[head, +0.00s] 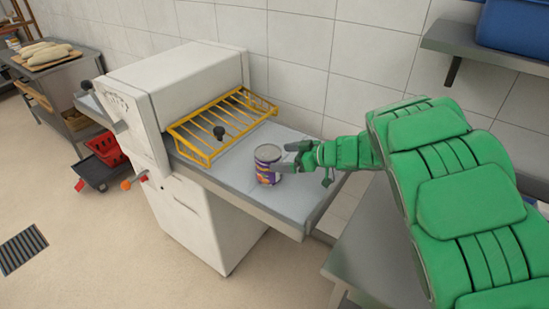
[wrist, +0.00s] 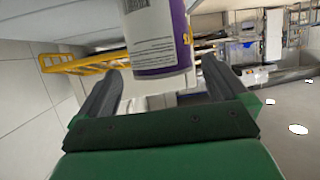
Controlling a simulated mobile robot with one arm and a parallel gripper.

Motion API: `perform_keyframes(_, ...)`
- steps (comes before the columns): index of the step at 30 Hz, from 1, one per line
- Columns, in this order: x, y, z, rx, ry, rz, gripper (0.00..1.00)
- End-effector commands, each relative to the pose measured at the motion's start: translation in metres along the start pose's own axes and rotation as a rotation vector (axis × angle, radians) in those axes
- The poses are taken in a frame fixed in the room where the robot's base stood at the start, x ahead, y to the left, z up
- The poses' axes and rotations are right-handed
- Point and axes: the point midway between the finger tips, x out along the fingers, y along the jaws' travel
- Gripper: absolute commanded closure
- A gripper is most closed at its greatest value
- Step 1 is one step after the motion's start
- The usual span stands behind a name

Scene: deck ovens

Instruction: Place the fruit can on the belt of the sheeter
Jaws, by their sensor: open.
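The fruit can (head: 267,165), purple with a yellow and white label and a metal lid, stands upright on the grey belt (head: 228,178) of the sheeter (head: 185,90). In the wrist view the can (wrist: 158,40) is just past the fingertips, with its top cut off by the frame. My gripper (head: 285,157) is beside the can on its right, with the fingers pointing at it. In the wrist view the gripper (wrist: 160,85) is open, and nothing is clamped between its fingers. Whether a finger touches the can is unclear.
A yellow wire guard (head: 222,125) stands over the belt left of the can. A grey table (head: 375,245) is under my arm at the right. A shelf with a blue bin (head: 515,27) is upper right. A red basket (head: 107,148) sits low at left. The belt's near end is clear.

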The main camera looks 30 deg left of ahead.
Motion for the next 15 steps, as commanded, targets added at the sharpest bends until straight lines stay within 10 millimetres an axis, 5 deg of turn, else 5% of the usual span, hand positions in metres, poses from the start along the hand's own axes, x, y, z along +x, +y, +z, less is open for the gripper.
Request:
perform_keyframes(6, -0.033, 0.001, 0.001, 0.001, -0.002, 0.002, 0.00)
perform_keyframes(15, -0.055, 0.000, -0.001, -0.001, 0.001, 0.000, 0.00)
